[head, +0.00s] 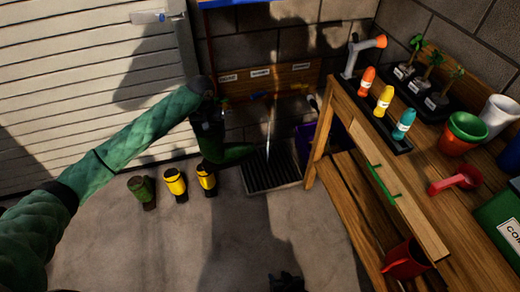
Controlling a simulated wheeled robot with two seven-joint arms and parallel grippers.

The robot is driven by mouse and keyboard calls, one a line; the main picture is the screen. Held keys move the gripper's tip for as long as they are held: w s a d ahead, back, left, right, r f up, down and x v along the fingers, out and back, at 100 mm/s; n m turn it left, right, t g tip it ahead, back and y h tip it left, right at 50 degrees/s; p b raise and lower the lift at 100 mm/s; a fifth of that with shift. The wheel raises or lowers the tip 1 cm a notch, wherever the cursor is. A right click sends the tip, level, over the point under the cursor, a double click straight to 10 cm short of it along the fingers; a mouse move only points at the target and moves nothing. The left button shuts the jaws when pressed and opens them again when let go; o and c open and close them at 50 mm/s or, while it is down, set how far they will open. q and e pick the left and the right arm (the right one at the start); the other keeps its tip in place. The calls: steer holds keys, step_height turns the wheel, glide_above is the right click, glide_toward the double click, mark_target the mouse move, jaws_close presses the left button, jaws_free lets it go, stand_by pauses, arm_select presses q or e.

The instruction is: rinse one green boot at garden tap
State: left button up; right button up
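My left arm reaches in from the left, and my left gripper (207,112) is at the top of a dark green boot (228,153), seemingly shut on it. The boot hangs with its toe pointing right, over the left edge of the drain grate (270,171). A pale water stream (269,125) falls from the garden tap on the back wall, just right of the toe; I cannot tell whether it touches the boot. Another green boot (141,189) stands on the floor. My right gripper (288,282) is a dark shape at the bottom edge, its fingers unclear.
Yellow boots (175,185) stand left of the grate. A wooden workbench (440,215) fills the right side, with bottles (384,101), plant pots, a red scoop (456,179) and a green box. A red can (405,260) is on its lower shelf. The front floor is clear.

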steer(key=shift+r+p, duration=0.4)
steer(key=shift+r, duration=0.05)
steer(key=shift+r+p, duration=0.75)
steer(key=shift+r, duration=0.25)
steer(key=shift+r+p, duration=0.5)
steer(key=shift+p, duration=0.25)
steer(key=shift+r, duration=0.25)
steer(key=shift+r+p, duration=0.7)
steer(key=shift+p, duration=0.2)
steer(key=shift+r, duration=0.2)
steer(key=shift+r+p, duration=0.5)
steer(key=shift+p, duration=0.2)
steer(key=shift+r, duration=0.1)
